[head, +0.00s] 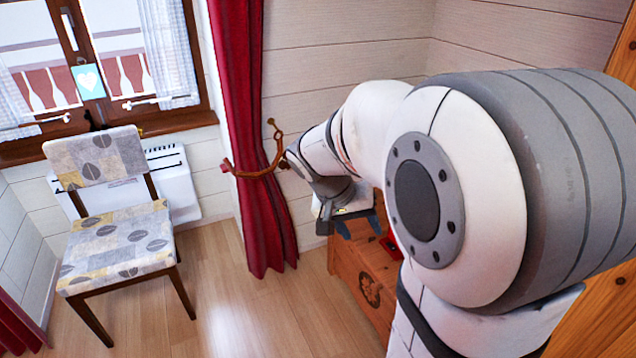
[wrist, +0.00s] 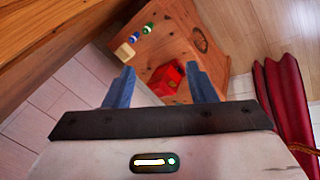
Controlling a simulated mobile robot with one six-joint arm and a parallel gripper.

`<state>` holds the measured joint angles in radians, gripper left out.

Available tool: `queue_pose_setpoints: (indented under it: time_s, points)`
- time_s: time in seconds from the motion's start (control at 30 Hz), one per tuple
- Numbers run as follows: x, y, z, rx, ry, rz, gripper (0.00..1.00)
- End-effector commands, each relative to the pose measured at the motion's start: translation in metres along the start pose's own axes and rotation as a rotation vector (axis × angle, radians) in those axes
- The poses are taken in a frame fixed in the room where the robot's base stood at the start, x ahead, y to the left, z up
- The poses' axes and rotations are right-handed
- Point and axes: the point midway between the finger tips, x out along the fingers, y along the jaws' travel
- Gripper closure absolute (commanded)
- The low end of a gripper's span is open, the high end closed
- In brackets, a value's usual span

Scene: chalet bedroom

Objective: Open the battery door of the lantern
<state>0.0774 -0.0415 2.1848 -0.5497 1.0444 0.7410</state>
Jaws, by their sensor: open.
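A red object (wrist: 167,78), which looks like the lantern, sits on top of a wooden chest (wrist: 178,30). In the wrist view it shows between my two blue fingers, nearer the middle of the gap. My gripper (wrist: 160,68) is open and empty, above the chest; I cannot tell its exact height over the red object. The battery door cannot be made out. In the head view a small part of the red object (head: 391,246) shows beside my arm, and the chest (head: 362,278) is partly hidden by it.
A beige block (wrist: 125,53) and two small blue, white and green items (wrist: 141,33) lie on the chest. A chair (head: 120,230) stands left. The wood floor (head: 250,310) between is clear.

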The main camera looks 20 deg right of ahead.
Motion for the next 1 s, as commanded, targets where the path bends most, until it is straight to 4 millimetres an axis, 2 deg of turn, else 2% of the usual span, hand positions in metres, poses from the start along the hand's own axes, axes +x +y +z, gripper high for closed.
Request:
queue_pose_setpoints:
  time_s: [0.03,0.27,0.4,0.6,0.7,0.8,0.9,1.0]
  points:
    - [0.039,-0.010,-0.016,0.057,0.007,0.073,0.49]
    - [0.145,-0.022,-0.103,0.357,0.174,0.365,0.49]
    - [0.214,-0.036,-0.153,0.522,0.348,0.493,0.49]
    - [0.314,-0.066,-0.212,0.725,0.659,0.574,0.49]
    - [0.355,-0.081,-0.233,0.798,0.804,0.567,0.49]
    - [0.384,-0.093,-0.246,0.848,0.918,0.543,0.49]
    - [0.401,-0.101,-0.255,0.880,0.991,0.519,0.49]
    - [0.409,-0.103,-0.259,0.897,1.027,0.504,0.49]
